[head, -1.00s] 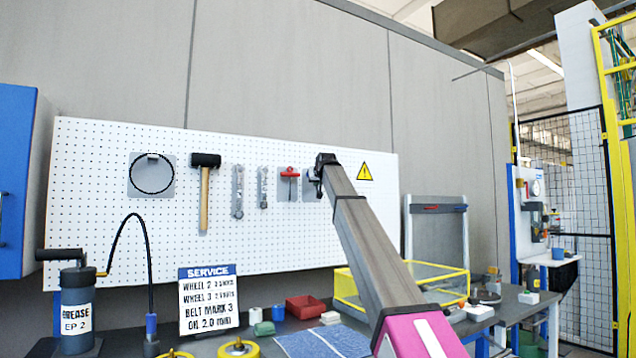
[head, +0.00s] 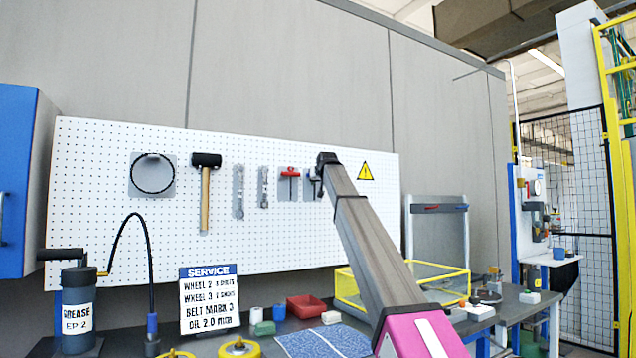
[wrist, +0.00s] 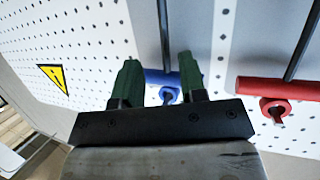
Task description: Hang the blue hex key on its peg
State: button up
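The blue hex key (wrist: 163,78) has a T-handle with a ring and a thin dark shaft. In the wrist view its handle is beyond and between my gripper's (wrist: 160,64) two green fingers, which stand apart. The fingers appear clear of the handle. Its ring lies against the white pegboard and seems to be on a peg, though the fingers partly hide the handle. In the head view my gripper (head: 318,176) is at the board, mostly covering the key and the grey plate behind it.
A red hex key (head: 290,173) hangs just left; it also shows in the wrist view (wrist: 278,90). Wrenches, a hammer (head: 205,180) and a black ring (head: 152,174) hang farther left on the pegboard (head: 110,230). A yellow warning sign (head: 365,172) is to the right.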

jog(key=v, duration=1)
jog(key=shift+s, duration=0.3)
